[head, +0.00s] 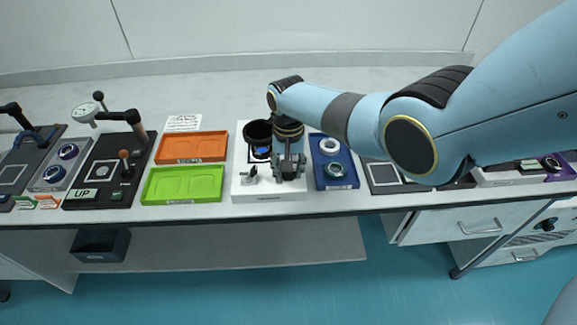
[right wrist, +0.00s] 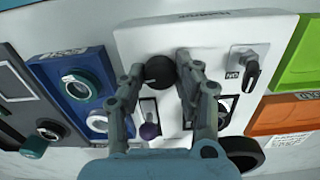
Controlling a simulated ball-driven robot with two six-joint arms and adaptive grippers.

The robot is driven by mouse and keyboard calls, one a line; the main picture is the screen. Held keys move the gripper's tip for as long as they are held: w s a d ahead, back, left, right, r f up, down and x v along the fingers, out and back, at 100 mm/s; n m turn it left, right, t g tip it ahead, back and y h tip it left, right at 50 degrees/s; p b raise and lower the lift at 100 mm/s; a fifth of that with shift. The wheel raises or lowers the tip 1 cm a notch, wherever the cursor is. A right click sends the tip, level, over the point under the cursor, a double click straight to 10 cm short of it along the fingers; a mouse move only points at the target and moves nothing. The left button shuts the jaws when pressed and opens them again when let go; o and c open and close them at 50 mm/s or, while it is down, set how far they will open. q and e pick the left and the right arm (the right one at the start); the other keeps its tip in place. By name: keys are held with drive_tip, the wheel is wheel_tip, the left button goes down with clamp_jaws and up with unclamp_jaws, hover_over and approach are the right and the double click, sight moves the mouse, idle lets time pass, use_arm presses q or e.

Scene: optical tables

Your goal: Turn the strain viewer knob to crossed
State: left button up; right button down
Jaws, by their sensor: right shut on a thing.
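The strain viewer is most likely the white box (head: 268,191) in the middle of the bench, with a black round hood (head: 258,132) at its back. My right gripper (head: 288,170) reaches down over the right part of this box. In the right wrist view, its two fingers sit on either side of a round black knob (right wrist: 160,72) on the white face (right wrist: 200,35), and they are shut on it. The knob's pointer and any crossed mark are not readable. The head view hides the knob behind the gripper. My left gripper is not in view.
A switch with an ON label (right wrist: 250,72) stands beside the knob on the white box. Green (head: 183,184) and orange (head: 192,147) trays lie to the left. A blue tray with ring-shaped parts (head: 333,183) lies close on the right. Dark gauge stands are farther left.

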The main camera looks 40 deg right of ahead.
drive_tip(key=shift+m, duration=0.7)
drive_tip(key=c, duration=0.9)
unclamp_jaws()
drive_tip(key=shift+c, duration=0.2)
wheel_tip(320, 180, up, 12)
